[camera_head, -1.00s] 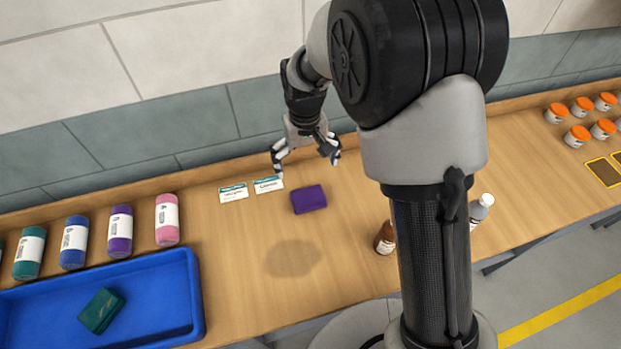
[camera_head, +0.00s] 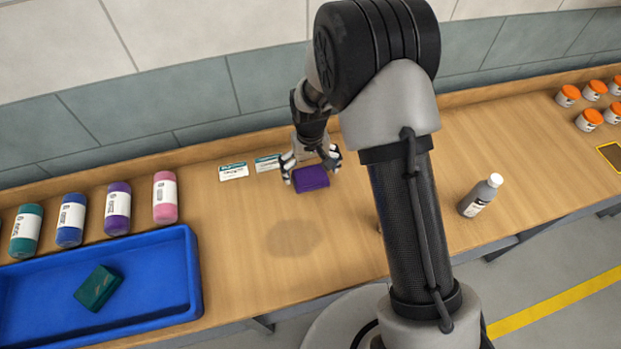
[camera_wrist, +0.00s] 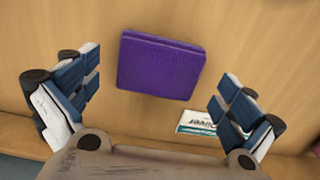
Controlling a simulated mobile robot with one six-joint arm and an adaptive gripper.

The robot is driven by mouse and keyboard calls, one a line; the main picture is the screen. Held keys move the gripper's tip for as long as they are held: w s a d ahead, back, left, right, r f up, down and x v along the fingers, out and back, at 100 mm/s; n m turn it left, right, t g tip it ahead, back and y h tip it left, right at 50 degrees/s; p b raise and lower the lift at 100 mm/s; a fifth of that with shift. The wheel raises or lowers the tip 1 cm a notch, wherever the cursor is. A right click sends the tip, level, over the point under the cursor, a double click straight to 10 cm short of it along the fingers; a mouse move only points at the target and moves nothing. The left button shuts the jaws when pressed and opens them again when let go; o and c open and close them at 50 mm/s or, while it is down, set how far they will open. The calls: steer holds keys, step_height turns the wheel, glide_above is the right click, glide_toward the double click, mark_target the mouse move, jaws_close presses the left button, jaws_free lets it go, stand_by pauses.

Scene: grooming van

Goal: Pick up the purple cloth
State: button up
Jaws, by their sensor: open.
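The purple cloth (camera_head: 311,178) is a folded, flat block lying on the wooden bench near the wall. In the wrist view the cloth (camera_wrist: 160,65) lies ahead of my fingers and toward the gap between them. My gripper (camera_head: 312,174) is open, with one finger on each side of the cloth in the head view. In the wrist view the two fingers of my gripper (camera_wrist: 158,92) are wide apart and nothing is held. I cannot tell whether either finger touches the cloth.
Two label cards, one (camera_head: 233,172) and another (camera_head: 268,163), lie by the wall. A blue tray (camera_head: 190,285) holds a green folded cloth (camera_head: 98,288). The bench front is clear.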

mark_target(310, 175)
step_height(310, 175, down, 3)
steer(key=shift+w+r, duration=0.1)
steer(key=shift+r, duration=0.1)
steer(key=shift+c, duration=0.2)
steer(key=c, duration=1)
steer(key=shift+r, duration=0.15)
step_height(310, 175, up, 20)
steer(key=p, duration=0.3)
steer(key=shift+p, duration=0.35)
